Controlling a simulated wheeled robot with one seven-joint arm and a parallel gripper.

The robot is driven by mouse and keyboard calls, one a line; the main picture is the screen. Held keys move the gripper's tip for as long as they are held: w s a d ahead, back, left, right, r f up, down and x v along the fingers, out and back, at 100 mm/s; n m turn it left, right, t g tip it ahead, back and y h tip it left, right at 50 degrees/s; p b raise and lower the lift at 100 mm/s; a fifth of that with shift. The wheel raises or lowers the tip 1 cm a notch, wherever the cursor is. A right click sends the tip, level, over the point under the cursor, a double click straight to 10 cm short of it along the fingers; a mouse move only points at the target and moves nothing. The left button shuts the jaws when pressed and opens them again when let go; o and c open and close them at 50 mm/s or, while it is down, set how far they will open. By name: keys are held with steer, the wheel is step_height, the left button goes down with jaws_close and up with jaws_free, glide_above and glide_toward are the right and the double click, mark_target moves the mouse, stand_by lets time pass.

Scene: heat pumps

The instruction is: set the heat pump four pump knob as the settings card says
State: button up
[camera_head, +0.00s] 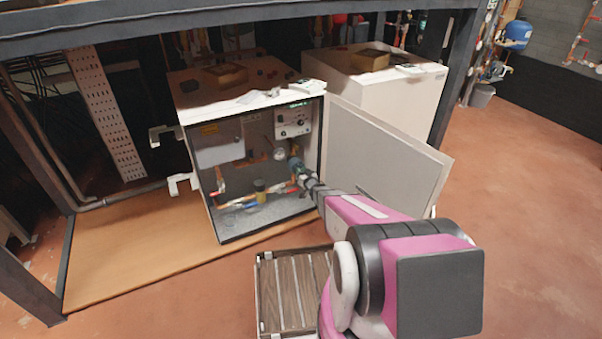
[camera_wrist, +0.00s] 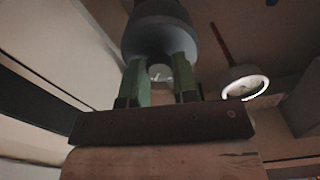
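The heat pump cabinet (camera_head: 262,223) stands open at the centre of the head view. Inside, a dark blue-grey pump (camera_head: 294,161) sits on the pipework at the right, largely covered by the end of my arm. In the wrist view a grey round pump body (camera_wrist: 160,32) is straight ahead. My gripper (camera_wrist: 160,72) has two green fingers reaching to the front of this body, with a visible gap between them. A small pale part shows in the gap; I cannot tell whether the fingers touch the knob. A small pale item (camera_head: 308,87) lies on the cabinet top; no writing is readable.
A control panel (camera_head: 293,120) is above the pump. A round gauge (camera_head: 280,154) is close by, possibly the white-ringed one in the wrist view (camera_wrist: 244,86). A second white unit (camera_head: 400,95) stands behind. Floor is free at right.

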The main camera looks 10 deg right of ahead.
steer(key=shift+c, duration=0.9)
steer(key=shift+n, duration=4.3)
steer(key=o, duration=0.9)
steer(key=shift+o, duration=0.2)
